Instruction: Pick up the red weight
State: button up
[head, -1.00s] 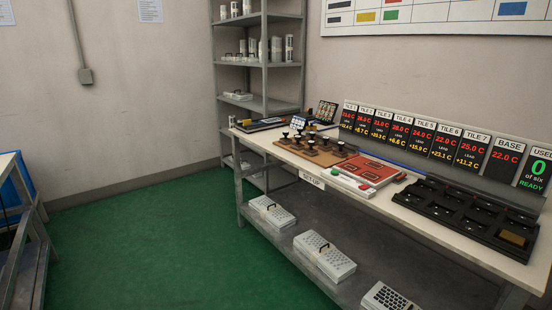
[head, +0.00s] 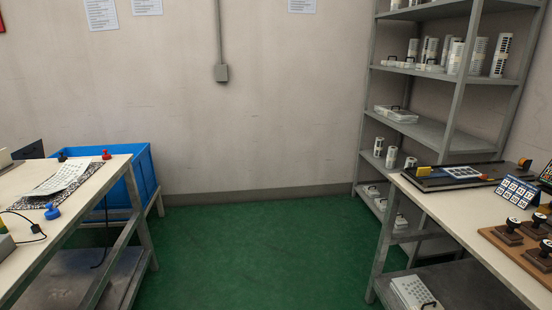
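A small red weight (head: 106,155) with a knob-like top stands near the far right corner of the left table (head: 22,285). It is by the edge of a curled white sheet with dark marks (head: 68,176). A similar blue weight (head: 52,211) and a black one (head: 62,157) stand around the same sheet and the speckled dark mat (head: 33,203) under it. My gripper is not in view.
A blue bin (head: 145,178) stands behind the left table. On the right is a bench with a wooden board of black-handled stamps (head: 512,232), and a grey shelf rack (head: 447,135) behind it. Green floor (head: 250,250) lies clear between the tables.

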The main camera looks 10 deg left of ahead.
aim_at(106, 157)
jog(key=i+j+u, duration=0.1)
jog(key=i+u, duration=0.25)
jog(key=i, duration=0.6)
jog(key=i+l+u, duration=0.15)
jog(key=i+u, duration=0.2)
jog(key=i, duration=0.55)
jog(key=i+u, duration=0.2)
jog(key=i, duration=0.4)
jog(key=i+u, duration=0.2)
jog(key=i, duration=0.4)
jog(key=i+l+u, duration=0.2)
jog(key=i, duration=0.4)
